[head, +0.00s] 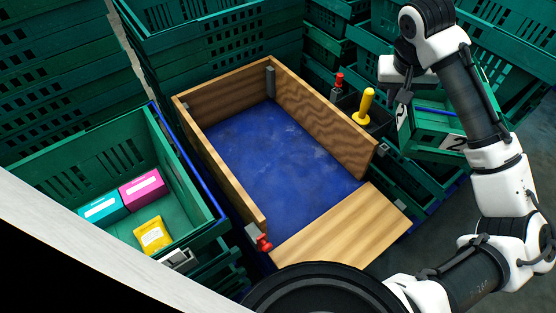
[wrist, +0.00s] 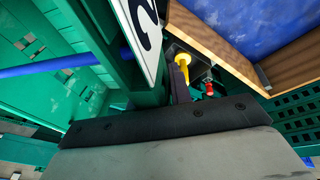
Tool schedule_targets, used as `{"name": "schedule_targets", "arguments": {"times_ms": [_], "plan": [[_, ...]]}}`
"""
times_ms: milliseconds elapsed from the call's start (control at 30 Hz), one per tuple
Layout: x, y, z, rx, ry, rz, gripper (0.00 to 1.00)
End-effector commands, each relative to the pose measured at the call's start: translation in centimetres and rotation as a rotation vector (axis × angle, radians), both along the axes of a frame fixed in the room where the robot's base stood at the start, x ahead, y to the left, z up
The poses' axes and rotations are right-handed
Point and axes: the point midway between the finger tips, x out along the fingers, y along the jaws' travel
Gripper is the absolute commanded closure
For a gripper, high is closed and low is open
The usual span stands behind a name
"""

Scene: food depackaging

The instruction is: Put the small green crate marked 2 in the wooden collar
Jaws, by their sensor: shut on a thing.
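The small green crate (head: 430,129) marked 2 is at the right in the head view, outside the wooden collar. White labels with a black 2 show on two of its sides. My gripper (head: 404,96) is shut on its wall at the left label. In the wrist view the crate wall (wrist: 118,60) and label fill the upper left, beside my dark finger (wrist: 181,82). I cannot tell whether the crate hangs free or rests on something. The wooden collar (head: 322,115) stands left of it, with an empty blue floor and its near board folded outward.
A yellow-handled tool (head: 366,101) and a red-handled tool (head: 338,86) stand in a dark holder at the collar's right wall, between it and the crate. A red knob (head: 264,243) is at the near left corner. A green crate (head: 110,165) with several packages stands left. Tall crate stacks surround.

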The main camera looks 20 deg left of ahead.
Motion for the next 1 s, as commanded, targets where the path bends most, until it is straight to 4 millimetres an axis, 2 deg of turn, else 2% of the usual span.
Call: {"name": "schedule_targets", "arguments": {"times_ms": [33, 233, 467, 700, 800, 900, 1000], "plan": [[0.5, 2.3, -1.0, 0.001, -0.002, 0.048, 1.00], [1.4, 10.1, -3.0, -0.001, -0.008, 0.210, 1.00], [1.0, 19.4, -5.6, -0.004, -0.009, 0.397, 1.00], [-1.3, 29.0, -8.4, -0.013, -0.008, 0.590, 1.00], [-2.7, 32.5, -9.4, -0.017, -0.008, 0.663, 1.00], [-4.0, 35.3, -10.3, -0.021, -0.008, 0.723, 1.00], [-5.0, 37.3, -10.8, -0.024, -0.007, 0.765, 1.00]]}}
